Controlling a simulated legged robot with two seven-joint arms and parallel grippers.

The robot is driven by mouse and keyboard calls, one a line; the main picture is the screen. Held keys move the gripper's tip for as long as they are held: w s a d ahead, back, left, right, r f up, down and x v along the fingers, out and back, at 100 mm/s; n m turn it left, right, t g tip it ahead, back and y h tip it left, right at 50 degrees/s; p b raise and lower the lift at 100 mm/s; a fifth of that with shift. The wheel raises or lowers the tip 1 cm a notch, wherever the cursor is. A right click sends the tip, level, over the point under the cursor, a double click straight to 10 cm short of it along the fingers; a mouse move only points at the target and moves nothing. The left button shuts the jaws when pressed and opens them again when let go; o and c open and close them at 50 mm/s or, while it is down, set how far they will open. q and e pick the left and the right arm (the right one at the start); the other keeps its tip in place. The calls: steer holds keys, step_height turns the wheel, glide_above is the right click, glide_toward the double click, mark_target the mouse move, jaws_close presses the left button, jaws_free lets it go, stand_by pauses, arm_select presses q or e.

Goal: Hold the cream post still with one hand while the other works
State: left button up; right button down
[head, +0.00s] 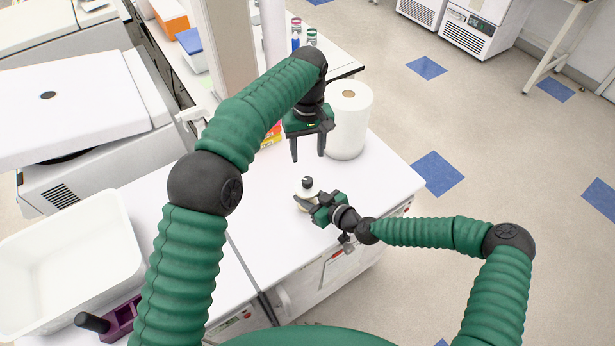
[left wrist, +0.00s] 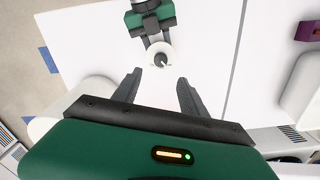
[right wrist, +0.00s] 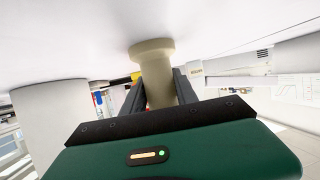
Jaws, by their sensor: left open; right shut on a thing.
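The cream post (right wrist: 154,72) stands on the white bench, its wide round foot against the bench top in the right wrist view. In the head view its upper end shows a white round piece (head: 306,190) with a dark knob (head: 307,181). My right gripper (head: 305,202) is shut on the post from the right, one finger on each side. My left gripper (head: 308,157) is open and empty above and behind the post, pointing down. In the left wrist view the white round piece (left wrist: 159,57) lies just beyond the open fingertips (left wrist: 158,81), with a gap.
A large white roll (head: 349,122) stands behind the post, close to my left gripper. A white tub (head: 70,265) and a purple rack (head: 122,320) are at the left. A white machine (head: 90,120) is at the back left. Bare bench lies left of the post.

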mark_target(308, 179)
arm_select(q)
step_height(308, 179, down, 12)
steer(key=shift+r, duration=0.1)
steer(key=shift+c, duration=0.4)
jaws_close()
